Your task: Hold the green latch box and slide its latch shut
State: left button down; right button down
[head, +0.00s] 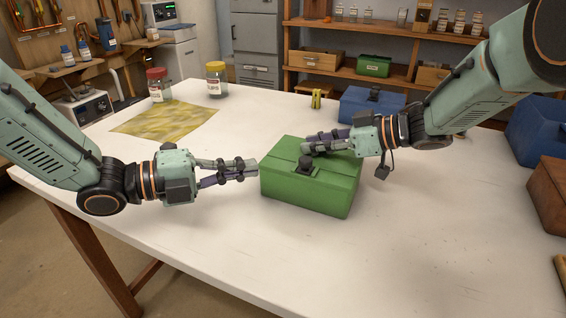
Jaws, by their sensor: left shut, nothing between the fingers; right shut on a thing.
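The green latch box (305,190) stands on the white table, lid down, with a dark latch knob (305,162) on its top. My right gripper (308,148) reaches over the box from the right, shut on the latch, its fingertips at the knob. The exact contact is hard to see. My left gripper (253,172) is shut and empty at the left end of the box, fingertips against or very close to its wall; I cannot tell whether they touch. Which way the latch sits is too small to tell.
A blue box (370,106) stands behind, with a small yellow object (316,99) nearby. A yellow cloth (165,123), a red-lidded jar (158,85) and a yellow-lidded jar (216,80) are at the back left. Another blue box (538,132) and a brown box (549,190) stand right. The front table is clear.

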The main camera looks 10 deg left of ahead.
aim_at(288, 169)
pick_arm(q)
jog(key=x, duration=0.7)
jog(key=shift+w+d, duration=0.2)
jog(key=shift+d, duration=0.15)
jog(key=shift+f, duration=0.1)
jog(key=shift+w+d, duration=0.2)
jog(key=shift+w, duration=0.4)
jog(key=shift+w+d, duration=0.2)
jog(key=shift+w, duration=0.45)
jog(key=shift+a, duration=0.1)
jog(key=v, duration=1.4)
jog(key=shift+s, duration=0.1)
